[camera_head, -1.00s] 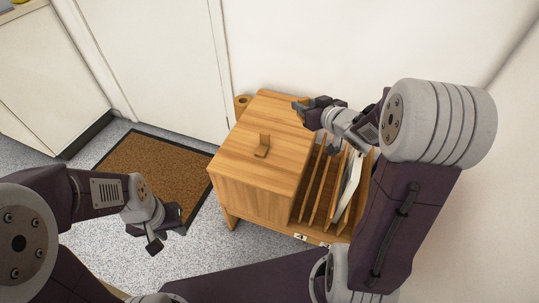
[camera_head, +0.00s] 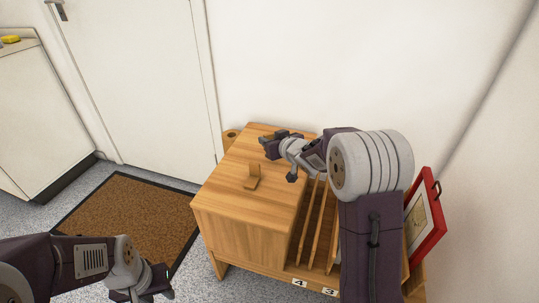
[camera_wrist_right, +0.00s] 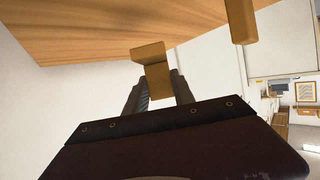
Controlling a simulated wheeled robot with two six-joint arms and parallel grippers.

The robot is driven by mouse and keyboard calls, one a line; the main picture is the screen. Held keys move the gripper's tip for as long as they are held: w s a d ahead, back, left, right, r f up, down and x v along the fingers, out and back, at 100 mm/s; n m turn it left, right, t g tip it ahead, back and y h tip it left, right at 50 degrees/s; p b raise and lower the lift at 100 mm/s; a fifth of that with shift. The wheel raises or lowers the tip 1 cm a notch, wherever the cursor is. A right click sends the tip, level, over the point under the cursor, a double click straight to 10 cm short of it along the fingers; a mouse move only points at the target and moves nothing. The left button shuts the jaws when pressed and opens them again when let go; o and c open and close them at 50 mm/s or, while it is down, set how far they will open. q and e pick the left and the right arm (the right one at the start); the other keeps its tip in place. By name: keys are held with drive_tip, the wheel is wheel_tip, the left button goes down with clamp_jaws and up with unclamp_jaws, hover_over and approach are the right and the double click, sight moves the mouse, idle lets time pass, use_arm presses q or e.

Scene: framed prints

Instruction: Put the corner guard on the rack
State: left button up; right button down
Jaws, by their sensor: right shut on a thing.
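My right gripper (camera_head: 268,145) is over the far part of the wooden cabinet's top (camera_head: 230,182). In the right wrist view its fingers (camera_wrist_right: 155,95) are shut on a small brown corner guard (camera_wrist_right: 151,62), which overlaps the edge of the wooden top; I cannot tell whether they touch. Another brown corner guard (camera_head: 254,177) stands upright on the cabinet top, nearer the middle. The slotted wooden rack (camera_head: 318,225) is at the cabinet's right, partly hidden by my right arm.
A red-framed print (camera_head: 425,222) leans at the rack's right end. Slot labels (camera_head: 313,287) mark its front edge. A wooden round piece (camera_head: 231,136) sits at the cabinet's far left corner. A brown mat (camera_head: 125,220) lies on the floor at left, and a white wall is behind.

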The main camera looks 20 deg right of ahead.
wheel_tip(320, 180, down, 4)
drive_tip(key=b, duration=0.4)
drive_tip(key=shift+f, duration=0.2)
drive_tip(key=shift+r+p, duration=0.2)
drive_tip(key=shift+p, duration=0.1)
drive_tip(key=shift+f, duration=0.1)
drive_tip(key=c, duration=1.1)
unclamp_jaws()
drive_tip(key=shift+o, duration=0.2)
